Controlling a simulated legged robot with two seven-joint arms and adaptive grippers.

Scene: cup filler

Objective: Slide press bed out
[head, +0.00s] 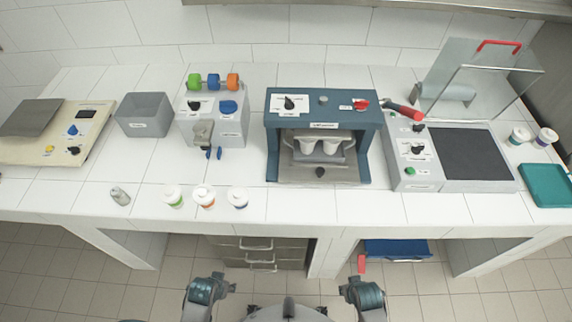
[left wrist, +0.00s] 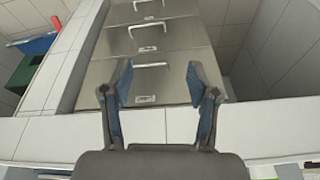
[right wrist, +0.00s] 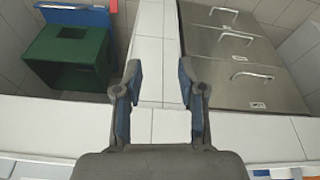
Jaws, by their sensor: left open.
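The press (head: 376,150) is a dark blue frame standing at the middle of the counter. My left gripper (left wrist: 159,82) is open and empty in the left wrist view, facing steel drawers. My right gripper (right wrist: 159,82) is open and empty in the right wrist view. In the head view my arms are at the bottom edge, apart from the press; the fingertips cannot be made out there.
Left of the press stand a dispenser (head: 228,128) with coloured rollers, a grey bin (head: 144,115) and a beige scale (head: 45,146). Several lidded cups (head: 204,197) stand on the front counter. A grey machine (head: 402,150) with a red handle is close on the press's right. Drawers (head: 260,256) are below.

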